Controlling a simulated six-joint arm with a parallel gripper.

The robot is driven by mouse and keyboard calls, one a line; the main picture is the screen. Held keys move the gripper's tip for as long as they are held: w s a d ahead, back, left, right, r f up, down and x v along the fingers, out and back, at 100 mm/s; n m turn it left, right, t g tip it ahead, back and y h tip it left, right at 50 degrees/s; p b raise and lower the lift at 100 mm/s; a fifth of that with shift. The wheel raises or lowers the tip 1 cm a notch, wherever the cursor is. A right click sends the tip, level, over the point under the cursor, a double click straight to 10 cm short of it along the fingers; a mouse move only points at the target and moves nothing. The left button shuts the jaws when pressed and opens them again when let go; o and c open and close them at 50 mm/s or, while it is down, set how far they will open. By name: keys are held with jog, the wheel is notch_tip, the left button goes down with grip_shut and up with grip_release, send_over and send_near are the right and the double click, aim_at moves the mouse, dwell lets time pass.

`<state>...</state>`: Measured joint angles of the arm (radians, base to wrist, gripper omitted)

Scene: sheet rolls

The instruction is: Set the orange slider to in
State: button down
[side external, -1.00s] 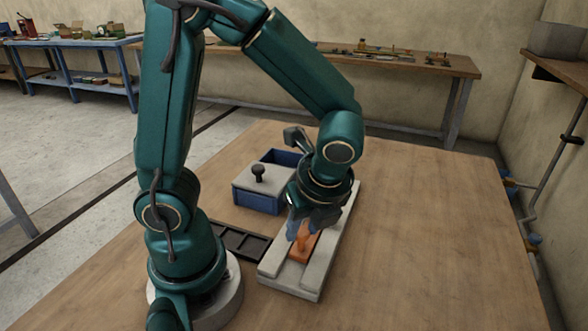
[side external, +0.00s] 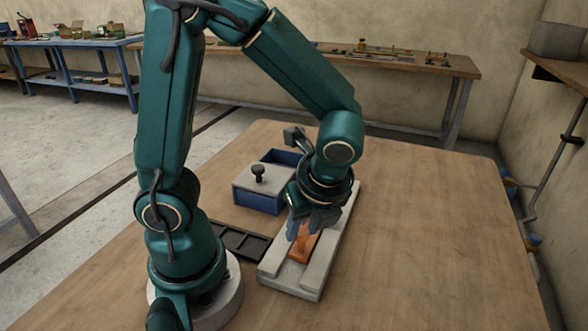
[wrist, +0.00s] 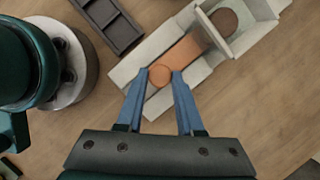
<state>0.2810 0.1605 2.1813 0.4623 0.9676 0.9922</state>
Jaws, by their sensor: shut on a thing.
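The orange slider (side external: 303,247) sits in the channel of a pale grey track (side external: 290,286) on the wooden table. My gripper (side external: 302,228) points down over the track, with its blue fingers at the slider's upright knob. In the wrist view, the fingertips (wrist: 162,74) are on either side of the round orange knob (wrist: 160,76), closed on it. The slider's orange plate (wrist: 187,50) runs from the knob toward a pale square frame (wrist: 238,22) on the track. A brown disc (wrist: 224,21) shows inside that frame. My gripper hides part of the track in the side view.
A blue box (side external: 258,198) with a grey lid and black knob stands behind and left of the track. A dark compartment tray (side external: 240,241) lies left of the track. The table (side external: 430,230) is clear on the right.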

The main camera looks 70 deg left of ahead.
aim_at(311, 238)
jog(key=shift+w+a, duration=0.1)
dwell(0.3)
jog(key=shift+w+a, duration=1.3)
jog(key=shift+w, duration=0.05)
jog(key=c, duration=0.5)
grip_release()
jog(key=shift+r, duration=0.1)
jog(key=shift+v, duration=2.5)
